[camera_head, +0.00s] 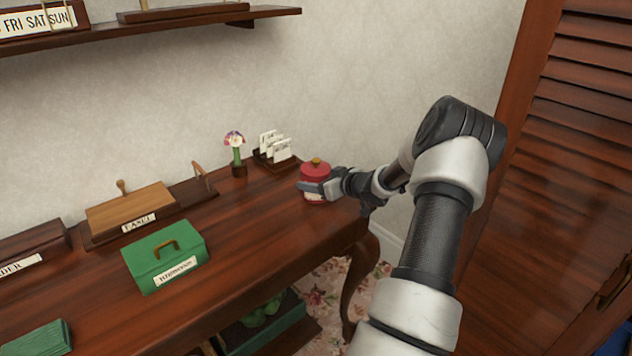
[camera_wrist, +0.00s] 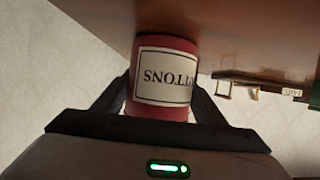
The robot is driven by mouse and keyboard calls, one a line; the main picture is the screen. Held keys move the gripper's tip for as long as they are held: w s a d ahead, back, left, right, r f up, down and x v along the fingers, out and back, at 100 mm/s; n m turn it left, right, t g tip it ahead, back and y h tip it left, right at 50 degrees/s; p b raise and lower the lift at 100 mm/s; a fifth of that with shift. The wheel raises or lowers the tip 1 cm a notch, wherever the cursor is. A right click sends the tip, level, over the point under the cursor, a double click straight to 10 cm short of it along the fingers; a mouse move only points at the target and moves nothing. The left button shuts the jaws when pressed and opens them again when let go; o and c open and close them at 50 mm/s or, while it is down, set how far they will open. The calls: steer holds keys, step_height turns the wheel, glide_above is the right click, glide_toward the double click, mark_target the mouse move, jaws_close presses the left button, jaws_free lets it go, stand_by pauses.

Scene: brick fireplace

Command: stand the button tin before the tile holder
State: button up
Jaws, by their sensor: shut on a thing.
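The button tin (camera_head: 316,172) is a red round tin with a brass knob on its lid. It is at the right end of the wooden table, in front of and to the right of the tile holder. In the wrist view the tin (camera_wrist: 165,62) shows a cream label reading "BUTTONS", upside down. My gripper (camera_head: 318,188) is shut on the tin, with one finger on each side of it. The tile holder (camera_head: 275,160) is a dark rack with several white tiles standing in it. I cannot tell whether the tin's base touches the tabletop.
A flower in a small pot (camera_head: 238,168) stands left of the holder. A green box (camera_head: 165,256) and a wooden box with a label (camera_head: 130,212) are farther left. The table's (camera_head: 250,222) middle front is clear. A shelf (camera_head: 180,22) hangs above.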

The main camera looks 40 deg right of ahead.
steer(key=shift+f, duration=0.1)
steer(key=o, duration=1.6)
steer(key=shift+r, duration=0.2)
steer(key=p+v, duration=0.2)
steer(key=v, duration=1)
steer(key=shift+f, duration=0.15)
